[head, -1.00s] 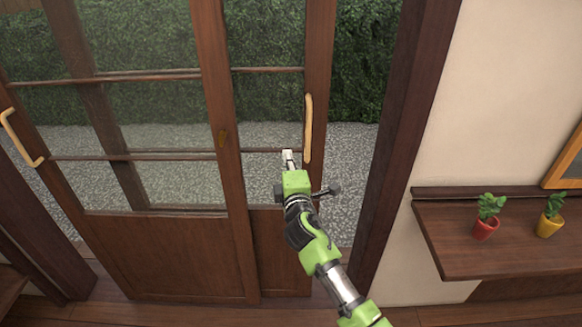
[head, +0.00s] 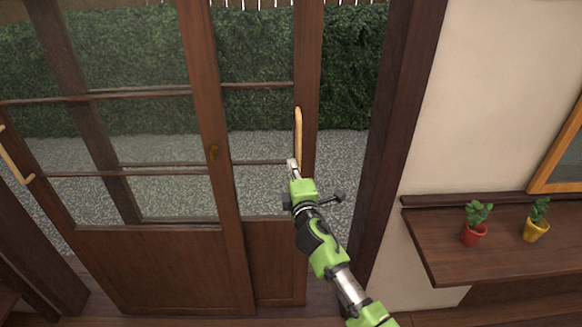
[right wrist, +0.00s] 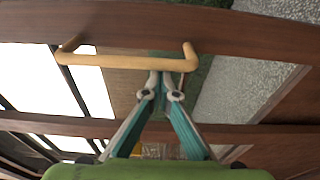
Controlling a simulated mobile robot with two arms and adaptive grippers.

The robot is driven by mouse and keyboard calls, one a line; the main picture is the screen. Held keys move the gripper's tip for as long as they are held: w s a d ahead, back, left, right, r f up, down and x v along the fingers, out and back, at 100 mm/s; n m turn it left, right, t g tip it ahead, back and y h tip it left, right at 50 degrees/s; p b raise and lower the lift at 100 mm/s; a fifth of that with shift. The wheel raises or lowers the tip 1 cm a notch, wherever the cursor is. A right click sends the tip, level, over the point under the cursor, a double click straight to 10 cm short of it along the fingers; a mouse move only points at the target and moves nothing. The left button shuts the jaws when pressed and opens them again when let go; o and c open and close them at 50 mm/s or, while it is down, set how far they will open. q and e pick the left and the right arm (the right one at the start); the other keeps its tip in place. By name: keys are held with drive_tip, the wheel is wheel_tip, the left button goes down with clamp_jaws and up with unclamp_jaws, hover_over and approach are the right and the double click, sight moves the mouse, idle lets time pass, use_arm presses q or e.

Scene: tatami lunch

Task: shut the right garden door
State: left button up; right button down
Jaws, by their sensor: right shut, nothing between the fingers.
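The right garden door is a dark wooden glazed panel; its right stile (head: 308,60) carries a pale wooden bar handle (head: 298,135). An open gap with gravel and hedge showing lies between this stile and the dark door post (head: 392,130). My right gripper (head: 292,163) is shut and empty, its tips at the lower end of the handle. In the right wrist view the closed fingertips (right wrist: 161,74) are close to the handle (right wrist: 125,59), near one end of it; I cannot tell if they touch. My left gripper is not in view.
Another glazed panel (head: 180,265) overlaps the door on the left, with its own pale handle (head: 14,158) at the far left. Right of the post, a wooden shelf (head: 450,262) holds a red plant pot (head: 474,235) and a yellow one (head: 536,231).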

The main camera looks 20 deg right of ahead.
drive_tip(key=s+d+p, duration=0.1)
drive_tip(key=s+d, duration=0.1)
drive_tip(key=d, duration=0.7)
drive_tip(key=s+d+p, duration=0.1)
drive_tip(key=s+d, duration=0.2)
drive_tip(key=d, duration=0.5)
drive_tip(key=shift+d, duration=0.4)
drive_tip(key=shift+d, duration=0.1)
